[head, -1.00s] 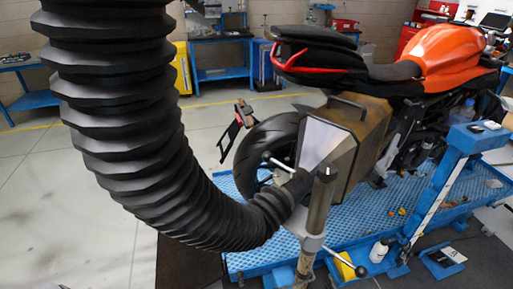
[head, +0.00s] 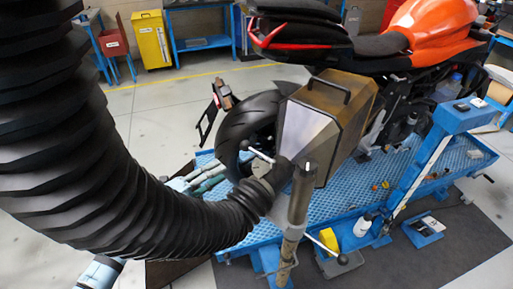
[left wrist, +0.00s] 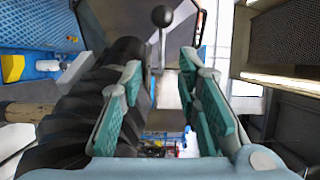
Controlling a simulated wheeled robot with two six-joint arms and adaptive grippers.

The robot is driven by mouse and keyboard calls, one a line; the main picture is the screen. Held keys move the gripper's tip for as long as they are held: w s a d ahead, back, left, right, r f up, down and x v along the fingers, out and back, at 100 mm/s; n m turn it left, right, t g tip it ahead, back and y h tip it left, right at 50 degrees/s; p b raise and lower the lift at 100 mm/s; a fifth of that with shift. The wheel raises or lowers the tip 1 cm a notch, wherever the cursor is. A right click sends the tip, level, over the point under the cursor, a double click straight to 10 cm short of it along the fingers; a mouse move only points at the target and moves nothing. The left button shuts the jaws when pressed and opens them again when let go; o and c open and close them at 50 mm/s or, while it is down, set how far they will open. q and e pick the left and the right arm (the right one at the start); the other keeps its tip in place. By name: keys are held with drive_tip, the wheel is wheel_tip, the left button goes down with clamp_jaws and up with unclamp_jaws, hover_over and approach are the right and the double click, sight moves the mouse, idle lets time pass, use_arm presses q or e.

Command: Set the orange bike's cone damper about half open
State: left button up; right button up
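The orange bike (head: 432,30) stands on a blue lift. A boxy metal cone (head: 308,135) with a top handle sits behind its rear wheel. The damper lever (head: 262,155), a pale rod with a dark ball, sticks out left near the cone's narrow end, where the black hose joins. In the left wrist view its black ball knob (left wrist: 162,15) and rod stand beyond the fingertips, roughly in line with the gap. My left gripper (head: 205,176) is just left of the lever, partly behind the hose. Its green-padded fingers (left wrist: 163,95) are apart and empty. My right gripper is out of view.
The thick black hose (head: 90,150) fills the left side. A post (head: 300,195) stands before the cone, with a second ball-ended handle (head: 328,248) low on it. A white bottle (head: 362,224) stands on the lift. A yellow cabinet (head: 151,40) is at the back.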

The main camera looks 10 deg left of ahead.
sight(255, 152)
use_arm(q)
drive_tip(key=x, duration=1.4)
drive_tip(key=shift+w+d+r, duration=0.1)
drive_tip(key=shift+d, duration=0.4)
drive_tip(key=shift+a, duration=0.1)
drive_tip(key=shift+c, duration=0.2)
clamp_jaws()
